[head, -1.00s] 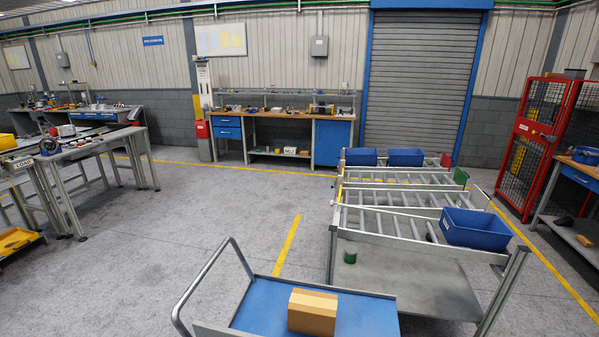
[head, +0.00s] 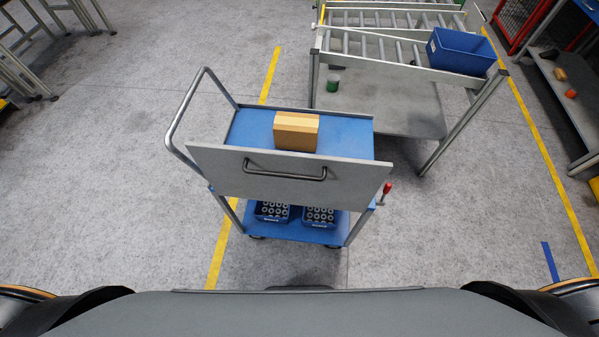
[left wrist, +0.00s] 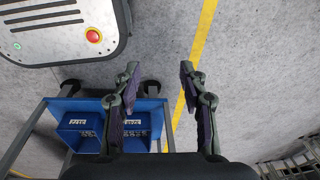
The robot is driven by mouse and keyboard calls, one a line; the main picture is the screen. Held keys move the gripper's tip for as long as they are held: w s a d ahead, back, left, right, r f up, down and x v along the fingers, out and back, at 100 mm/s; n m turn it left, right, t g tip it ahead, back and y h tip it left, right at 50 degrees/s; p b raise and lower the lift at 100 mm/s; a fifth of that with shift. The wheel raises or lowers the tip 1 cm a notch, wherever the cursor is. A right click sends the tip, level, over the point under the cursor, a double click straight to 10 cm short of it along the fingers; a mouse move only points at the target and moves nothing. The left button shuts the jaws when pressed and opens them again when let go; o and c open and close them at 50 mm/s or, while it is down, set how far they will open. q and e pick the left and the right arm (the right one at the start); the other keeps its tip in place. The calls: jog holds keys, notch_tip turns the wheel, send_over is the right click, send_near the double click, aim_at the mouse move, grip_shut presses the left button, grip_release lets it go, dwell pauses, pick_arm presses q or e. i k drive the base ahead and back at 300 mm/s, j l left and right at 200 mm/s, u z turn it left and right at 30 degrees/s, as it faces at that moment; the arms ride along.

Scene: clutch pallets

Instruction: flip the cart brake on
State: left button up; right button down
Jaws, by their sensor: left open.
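The cart (head: 265,181) stands in front of me, with a blue upper deck, a grey front panel with a dark handle, and a blue lower shelf. A lever with a red knob (head: 387,187), which looks like the brake, stands up at the cart's right side; its exact setting is hard to tell. In the left wrist view, the cart's blue frame (left wrist: 140,104) shows at lower left. My left gripper (left wrist: 192,72) is open and empty, its fingers apart over the floor beside the cart. Neither gripper shows in the head view.
A cardboard box (head: 296,131) lies on the cart's upper deck. Two blue bins (head: 320,217) of ringed parts sit on the lower shelf. A roller rack (head: 385,100) with a blue bin (head: 461,53) stands behind, to the right. Floor left and right of the cart is clear.

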aim_at(387, 186)
jog(key=k+l+z, duration=0.1)
jog(key=l+z, duration=0.15)
jog(key=z, duration=0.15)
jog(key=l+z, duration=0.35)
